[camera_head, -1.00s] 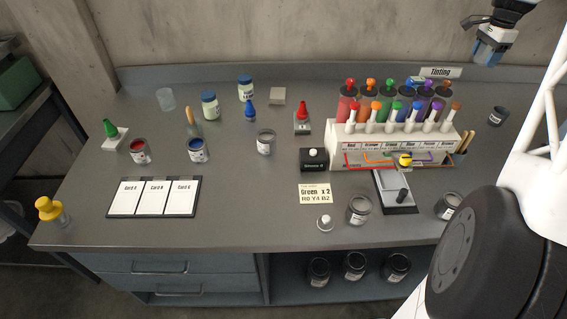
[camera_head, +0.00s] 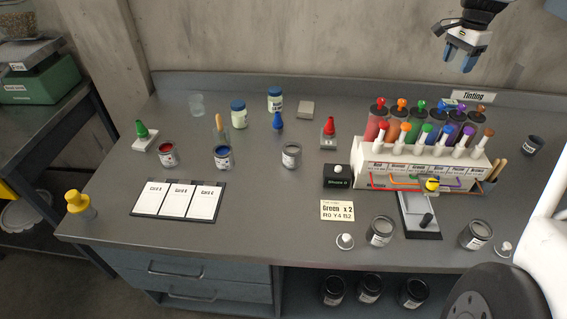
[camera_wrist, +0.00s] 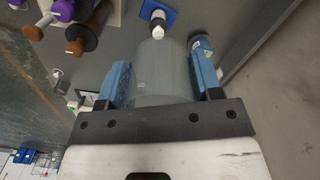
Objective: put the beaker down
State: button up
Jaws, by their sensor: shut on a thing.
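My gripper (camera_head: 460,62) hangs high at the upper right of the head view, above the back of the bench and clear of its top. In the wrist view my gripper (camera_wrist: 162,78) has its two blue fingers shut on a clear, see-through beaker (camera_wrist: 163,72). The beaker is hard to make out in the head view. Another clear glass vessel (camera_head: 197,105) stands at the back left of the grey bench (camera_head: 270,225).
A white rack (camera_head: 400,170) with several coloured plungers stands at the right, near the "Tinting" sign (camera_head: 473,96). Cans, bottles and a card board (camera_head: 178,199) are spread about. Bare bench shows at middle left and along the front. A concrete wall is behind.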

jog(key=s+a+n, duration=0.2)
jog(key=s+a, duration=0.2)
jog(key=a, duration=0.6)
jog(key=s+a+n, duration=0.2)
jog(key=s+a, duration=0.1)
jog(key=a, duration=0.6)
jog(key=s+a+n, duration=0.2)
jog(key=s+a, duration=0.2)
jog(key=a, duration=0.6)
jog(key=s+a+f+n, duration=0.2)
jog(key=s+a+n, duration=0.5)
jog(key=s+a, duration=1.3)
jog(key=f, duration=0.7)
jog(key=s+d+f, duration=0.1)
jog(key=f, duration=0.7)
jog(key=d+f, duration=0.1)
jog(key=f, duration=0.6)
jog(key=shift+s+f, duration=0.3)
jog(key=shift+s, duration=0.05)
jog(key=shift+w+a+f, duration=0.25)
jog(key=shift+w+a, duration=1)
jog(key=shift+w, duration=1.1)
jog(key=shift+w+a+f, duration=0.2)
jog(key=shift+w+a, duration=1.05)
jog(key=shift+w, duration=1.1)
jog(key=shift+w+a+f, duration=0.25)
jog(key=shift+w+a, duration=1)
jog(key=shift+w, duration=1.1)
jog(key=shift+f, duration=0.15)
